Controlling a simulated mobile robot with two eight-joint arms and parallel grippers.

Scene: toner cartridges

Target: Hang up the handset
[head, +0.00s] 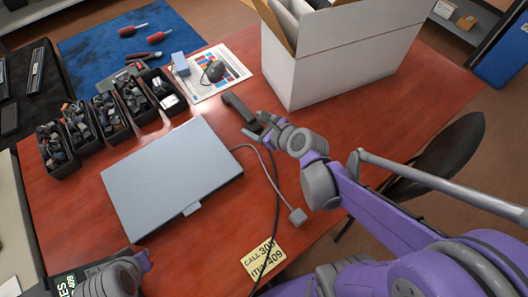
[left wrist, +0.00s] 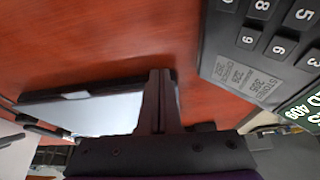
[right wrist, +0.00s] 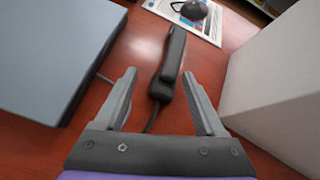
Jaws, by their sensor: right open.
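A black handset (head: 240,108) lies on the red table between the grey closed laptop-like box and the white carton. In the right wrist view the handset (right wrist: 171,62) lies ahead, its near end between my open fingers but farther off. My right gripper (right wrist: 158,95) is open and empty; in the head view my right gripper (head: 262,126) is at the handset's near end. The phone base (left wrist: 262,50), with dark keypad and printed labels, shows in the left wrist view; its edge shows at the bottom left of the head view (head: 65,284). My left gripper (left wrist: 160,85) has its fingers together, with nothing seen between them.
A grey flat box (head: 172,175) lies left of the handset, and a tall white carton (head: 335,55) stands right. Several black bins (head: 110,118) stand at the left. A yellow note (head: 262,258) lies near the front edge, and cables cross the table.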

